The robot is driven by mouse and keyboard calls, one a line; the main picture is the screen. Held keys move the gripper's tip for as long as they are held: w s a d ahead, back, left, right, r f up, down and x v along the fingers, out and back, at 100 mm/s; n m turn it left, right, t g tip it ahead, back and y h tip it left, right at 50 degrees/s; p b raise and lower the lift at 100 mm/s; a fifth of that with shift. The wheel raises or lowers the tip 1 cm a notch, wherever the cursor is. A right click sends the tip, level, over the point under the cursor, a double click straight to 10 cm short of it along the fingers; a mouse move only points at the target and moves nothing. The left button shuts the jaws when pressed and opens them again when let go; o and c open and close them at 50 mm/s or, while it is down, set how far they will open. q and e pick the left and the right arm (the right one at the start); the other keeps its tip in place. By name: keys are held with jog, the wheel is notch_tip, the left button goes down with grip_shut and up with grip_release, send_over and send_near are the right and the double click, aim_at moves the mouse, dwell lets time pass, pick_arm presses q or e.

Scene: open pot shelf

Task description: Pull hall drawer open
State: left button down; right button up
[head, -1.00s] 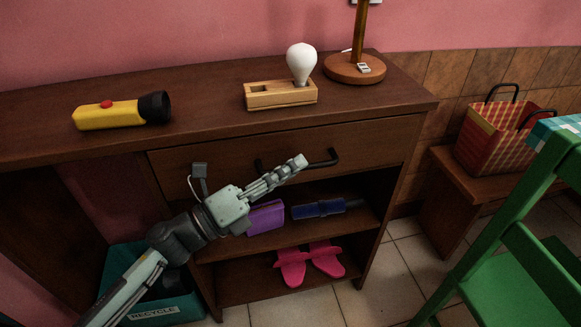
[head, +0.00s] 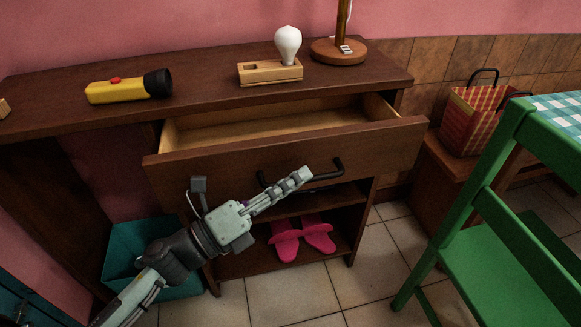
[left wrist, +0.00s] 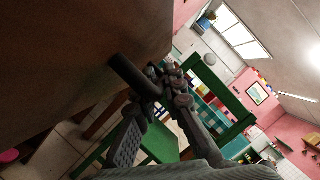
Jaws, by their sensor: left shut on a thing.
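The hall drawer (head: 375,151) is pulled partly out of the brown wooden cabinet, and its pale interior (head: 270,127) shows from above with nothing seen in it. Its dark handle (head: 335,171) runs across the front. My left gripper (head: 303,176) is at the middle of the handle and is shut on it, covering part of the bar. In the left wrist view the fingers (left wrist: 157,92) close around the dark bar (left wrist: 128,75) beside the brown drawer front. My right gripper is not in view.
On the cabinet top are a yellow flashlight (head: 128,87), a bulb in a wooden holder (head: 270,72) and a lamp base (head: 338,51). Pink slippers (head: 301,238) lie on the low shelf. A green chair (head: 490,220) stands close on the right; a teal bin (head: 135,249) stands at left.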

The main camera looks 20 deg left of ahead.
pick_arm(q)
jog(key=shift+s+d, duration=0.55)
jog(key=shift+s, duration=0.25)
jog(key=shift+s+d, duration=0.5)
jog(key=shift+s, duration=0.3)
jog(key=c, duration=1.9)
grip_release()
jog(key=v, duration=1.2)
jog(key=shift+f, duration=0.1)
